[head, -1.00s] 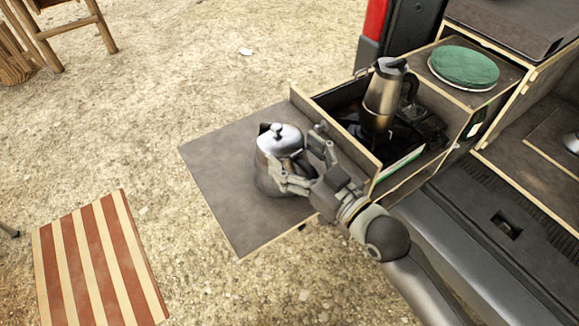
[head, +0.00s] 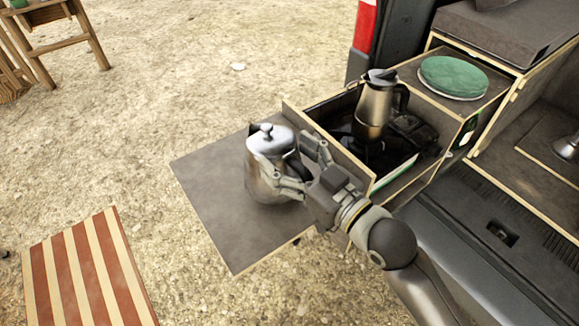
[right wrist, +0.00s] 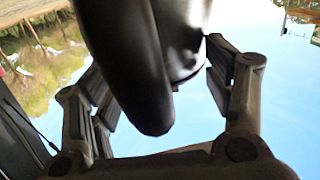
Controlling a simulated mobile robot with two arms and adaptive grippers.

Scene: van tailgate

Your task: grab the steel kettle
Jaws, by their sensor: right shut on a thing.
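The steel kettle (head: 262,178), with a shiny lid and a small knob, is upright over the grey fold-out board at the side of the van's box. My right gripper (head: 295,172) comes in from the lower right and is shut on the kettle at its handle side. In the right wrist view the kettle's dark handle (right wrist: 150,85) hangs between the two fingers. The fingers hide part of the kettle's right side. Whether its base touches the board is hard to tell. My left gripper is not in view.
The grey board (head: 215,205) has free room left of the kettle. A tall steel pot (head: 377,105) stands in the drawer box just right of it. A green round plate (head: 452,76) lies behind. A striped red and cream top (head: 90,270) is at lower left.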

